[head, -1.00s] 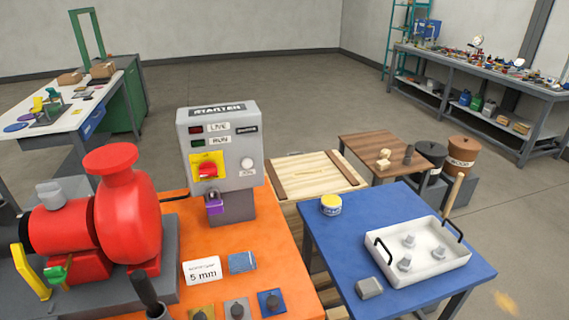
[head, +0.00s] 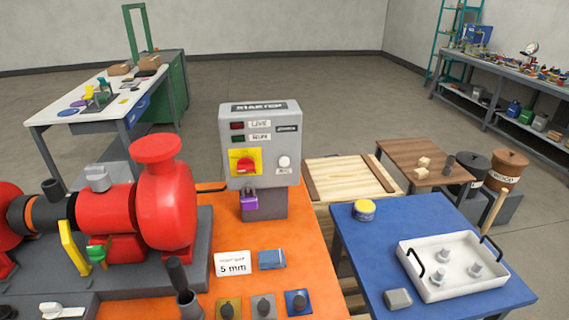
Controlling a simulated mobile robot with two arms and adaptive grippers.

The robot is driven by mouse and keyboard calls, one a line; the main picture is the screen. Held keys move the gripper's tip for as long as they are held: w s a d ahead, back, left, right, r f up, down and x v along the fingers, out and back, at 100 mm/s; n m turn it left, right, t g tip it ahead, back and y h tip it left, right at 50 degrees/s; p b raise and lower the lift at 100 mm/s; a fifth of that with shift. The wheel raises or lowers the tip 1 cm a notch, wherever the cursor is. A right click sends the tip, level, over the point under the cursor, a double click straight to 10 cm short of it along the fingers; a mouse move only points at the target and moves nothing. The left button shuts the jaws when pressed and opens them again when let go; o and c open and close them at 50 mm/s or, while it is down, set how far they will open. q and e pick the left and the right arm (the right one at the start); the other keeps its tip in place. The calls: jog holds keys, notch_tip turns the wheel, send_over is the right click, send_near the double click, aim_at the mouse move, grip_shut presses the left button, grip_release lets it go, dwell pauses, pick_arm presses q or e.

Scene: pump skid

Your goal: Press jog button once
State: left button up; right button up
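The grey starter box (head: 260,140) stands upright on a post at the back of the orange skid top. Its white round jog button (head: 284,162) is on the right of the front face, with a small label under it. Left of the button is a red rotary switch (head: 245,165) on a yellow plate. A purple padlock (head: 249,199) hangs below the switch. Two indicators, red and green, sit at the upper left of the face and look dark. Neither of my grippers shows in the head view.
The red pump (head: 165,205) and its grey base fill the left. A sign reading 5 mm (head: 232,263) and a blue block (head: 272,259) stand on the orange top (head: 315,262). A blue table (head: 385,240) with a white tray (head: 422,286) is at the right. The space before the button looks clear.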

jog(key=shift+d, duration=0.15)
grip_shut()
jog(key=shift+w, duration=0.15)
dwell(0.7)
